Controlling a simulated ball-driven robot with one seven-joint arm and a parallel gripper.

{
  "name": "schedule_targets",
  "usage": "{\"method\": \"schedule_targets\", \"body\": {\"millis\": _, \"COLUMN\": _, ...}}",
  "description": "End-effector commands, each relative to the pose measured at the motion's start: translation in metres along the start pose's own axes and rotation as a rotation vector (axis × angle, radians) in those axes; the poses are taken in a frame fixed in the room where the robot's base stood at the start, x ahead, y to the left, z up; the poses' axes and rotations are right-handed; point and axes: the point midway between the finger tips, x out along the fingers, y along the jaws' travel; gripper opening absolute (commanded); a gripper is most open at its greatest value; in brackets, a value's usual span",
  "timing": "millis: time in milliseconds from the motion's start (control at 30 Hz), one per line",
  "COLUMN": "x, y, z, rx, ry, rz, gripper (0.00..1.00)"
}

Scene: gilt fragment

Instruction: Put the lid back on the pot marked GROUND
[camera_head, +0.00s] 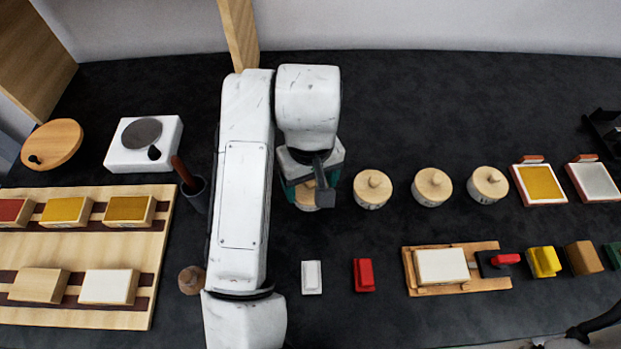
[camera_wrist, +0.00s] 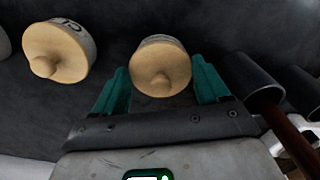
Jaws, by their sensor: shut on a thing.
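My gripper (camera_head: 315,185) is at the left end of a row of pots, below my white arm. In the wrist view its two green fingers (camera_wrist: 162,86) stand on either side of a round wooden lid (camera_wrist: 165,68) with a knob and are shut on it. A pale pot wall shows behind that lid. I cannot tell whether the lid is seated or slightly raised, and no marking is readable there. Three more lidded pots stand to the right: one (camera_head: 372,190), a second (camera_head: 432,188) and a third (camera_head: 487,185). A neighbouring pot (camera_wrist: 62,50) bears partly visible letters. The word GROUND is not readable.
A dark cup (camera_head: 195,194) with a brown handle stands left of my gripper. A wooden rack (camera_head: 130,240) with blocks lies left. A white block (camera_head: 312,277) and a red block (camera_head: 364,275) lie in front. Framed panels (camera_head: 539,184) lie right. Dark table is clear behind the pots.

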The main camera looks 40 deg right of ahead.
Motion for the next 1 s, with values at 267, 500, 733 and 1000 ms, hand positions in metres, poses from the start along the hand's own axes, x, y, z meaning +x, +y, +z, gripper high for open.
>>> {"method": "schedule_targets", "body": {"millis": 267, "x": 0.000, "y": 0.000, "z": 0.000, "rx": 0.000, "ry": 0.000, "rz": 0.000, "gripper": 0.90}}
{"method": "schedule_targets", "body": {"millis": 500, "x": 0.000, "y": 0.000, "z": 0.000, "rx": 0.000, "ry": 0.000, "rz": 0.000, "gripper": 1.00}}
{"method": "schedule_targets", "body": {"millis": 733, "x": 0.000, "y": 0.000, "z": 0.000, "rx": 0.000, "ry": 0.000, "rz": 0.000, "gripper": 1.00}}
{"method": "schedule_targets", "body": {"millis": 1000, "x": -0.012, "y": 0.000, "z": 0.000, "rx": 0.000, "ry": 0.001, "rz": 0.000, "gripper": 1.00}}
